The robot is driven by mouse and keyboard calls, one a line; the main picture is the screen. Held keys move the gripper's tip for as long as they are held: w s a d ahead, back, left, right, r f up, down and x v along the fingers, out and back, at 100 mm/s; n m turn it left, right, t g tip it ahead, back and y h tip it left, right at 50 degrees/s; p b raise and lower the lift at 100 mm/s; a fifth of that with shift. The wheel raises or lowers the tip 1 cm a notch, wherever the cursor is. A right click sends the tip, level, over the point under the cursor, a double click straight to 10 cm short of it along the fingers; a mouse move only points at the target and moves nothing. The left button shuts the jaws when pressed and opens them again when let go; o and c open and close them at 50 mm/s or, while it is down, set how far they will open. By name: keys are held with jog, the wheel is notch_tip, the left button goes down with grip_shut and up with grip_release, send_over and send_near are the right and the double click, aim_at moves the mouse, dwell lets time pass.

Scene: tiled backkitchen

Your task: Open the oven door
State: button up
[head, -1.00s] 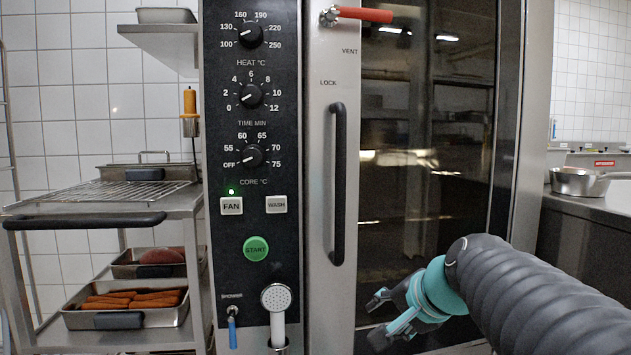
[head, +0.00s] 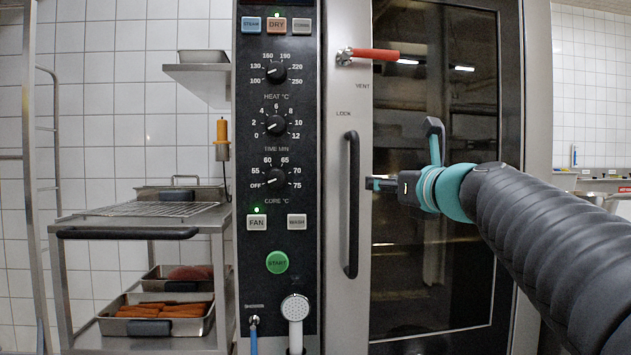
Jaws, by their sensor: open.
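The oven door (head: 347,290) is shut. It has a steel frame on its left side and a dark glass pane (head: 430,270). A long black vertical handle (head: 352,240) is mounted on the frame. A red lever (head: 375,54) sits near the top of the frame, pointing right, above the words VENT and LOCK. My gripper (head: 402,155) is in front of the glass, just right of the handle's upper half. Its fingers are apart, one upper and one lower, with nothing between them. The lower fingertip is close to the handle; I cannot tell whether it touches.
The control panel (head: 296,335) with dials and buttons is left of the door. A steel trolley (head: 150,232) with a wire rack and trays of food stands farther left. A counter with a pan (head: 592,198) is at the right edge.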

aim_at(357, 180)
jog(key=x, duration=1.3)
jog(key=shift+w+f+p, duration=0.1)
jog(key=shift+p, duration=0.25)
jog(key=shift+d, duration=0.1)
